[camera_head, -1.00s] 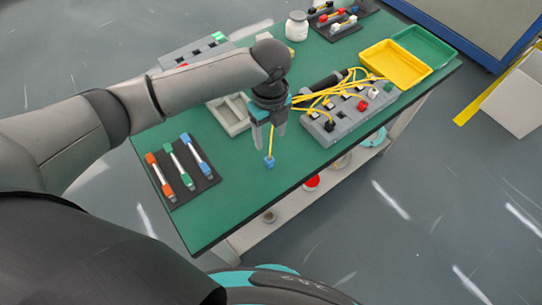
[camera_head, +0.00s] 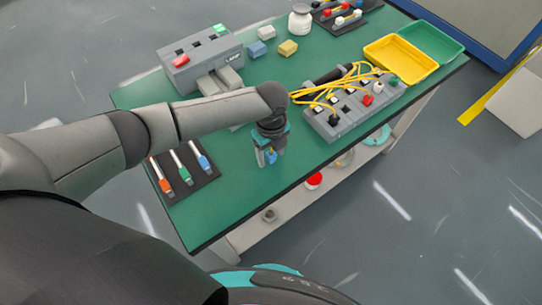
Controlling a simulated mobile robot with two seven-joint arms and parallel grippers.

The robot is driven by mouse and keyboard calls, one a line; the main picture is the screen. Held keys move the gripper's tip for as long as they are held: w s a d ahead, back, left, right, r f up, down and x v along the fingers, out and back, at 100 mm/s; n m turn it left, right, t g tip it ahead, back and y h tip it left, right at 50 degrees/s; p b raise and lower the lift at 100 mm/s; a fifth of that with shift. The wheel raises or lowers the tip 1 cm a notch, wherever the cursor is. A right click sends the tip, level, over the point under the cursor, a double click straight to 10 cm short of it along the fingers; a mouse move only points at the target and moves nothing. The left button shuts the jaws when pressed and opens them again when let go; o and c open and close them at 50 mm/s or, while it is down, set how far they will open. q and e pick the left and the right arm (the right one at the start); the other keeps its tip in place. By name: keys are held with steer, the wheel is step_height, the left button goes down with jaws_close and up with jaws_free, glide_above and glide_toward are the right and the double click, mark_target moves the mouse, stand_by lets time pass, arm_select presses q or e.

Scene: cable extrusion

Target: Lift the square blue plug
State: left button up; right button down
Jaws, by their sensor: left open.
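The square blue plug (camera_head: 271,157) is a small blue block low between the fingers of my left gripper (camera_head: 268,160), close to the green table top. My left gripper points down, with its fingers apart on either side of the plug. I cannot tell whether the fingers touch it. The plug's yellow cable is mostly hidden behind the gripper. My right gripper is not in view.
A grey socket block (camera_head: 350,112) with yellow cables stands to the right of the gripper. A yellow tray (camera_head: 400,62) is at the back right. The table's front edge is close.

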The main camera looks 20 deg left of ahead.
arm_select(q)
steer(key=shift+c, duration=0.3)
jaws_close()
stand_by(0.3)
